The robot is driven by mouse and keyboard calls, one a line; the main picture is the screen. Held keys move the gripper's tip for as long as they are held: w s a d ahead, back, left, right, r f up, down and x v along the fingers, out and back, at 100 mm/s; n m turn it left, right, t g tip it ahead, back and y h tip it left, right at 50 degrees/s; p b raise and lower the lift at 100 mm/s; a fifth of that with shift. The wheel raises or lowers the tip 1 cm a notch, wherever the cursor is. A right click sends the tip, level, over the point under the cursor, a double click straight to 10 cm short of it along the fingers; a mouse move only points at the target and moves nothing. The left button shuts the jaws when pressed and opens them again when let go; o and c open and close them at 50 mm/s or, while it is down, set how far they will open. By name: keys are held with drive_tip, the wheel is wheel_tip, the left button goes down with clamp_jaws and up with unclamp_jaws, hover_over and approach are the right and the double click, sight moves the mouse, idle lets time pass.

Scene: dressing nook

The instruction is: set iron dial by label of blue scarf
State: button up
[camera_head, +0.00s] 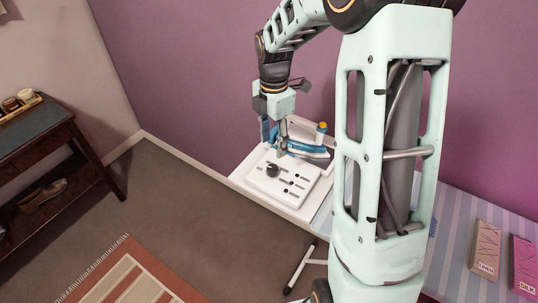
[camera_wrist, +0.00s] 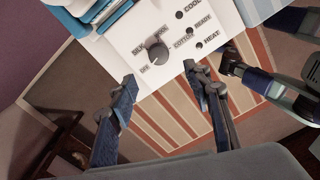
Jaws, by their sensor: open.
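The white iron panel (camera_head: 285,184) lies on a white stand, with a dark round dial (camera_head: 272,170) on it. In the wrist view the dial (camera_wrist: 158,53) has labels around it reading OFF, SILK, WOOL and COTTON; I cannot tell exactly where it points. My gripper (camera_head: 281,153) is above the panel in the head view. In the wrist view its fingers (camera_wrist: 160,82) are spread, empty and apart from the dial. The blue and white iron (camera_head: 308,148) stands behind the panel. I cannot make out a blue scarf or its label.
A striped board (camera_head: 455,250) at the right holds a tan box marked LINEN (camera_head: 486,250) and a pink box (camera_head: 524,265). My arm hides part of the board. A dark bench (camera_head: 45,145) stands at the left.

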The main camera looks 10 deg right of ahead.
sight(273, 167)
wheel_tip(273, 167, down, 10)
drive_tip(key=shift+w+f+p, duration=0.1)
drive_tip(key=shift+f+p, duration=0.05)
drive_tip(key=shift+p, duration=0.25)
drive_tip(key=shift+c, duration=0.3)
drive_tip(key=c, duration=1.1)
drive_tip(key=shift+m, duration=0.3)
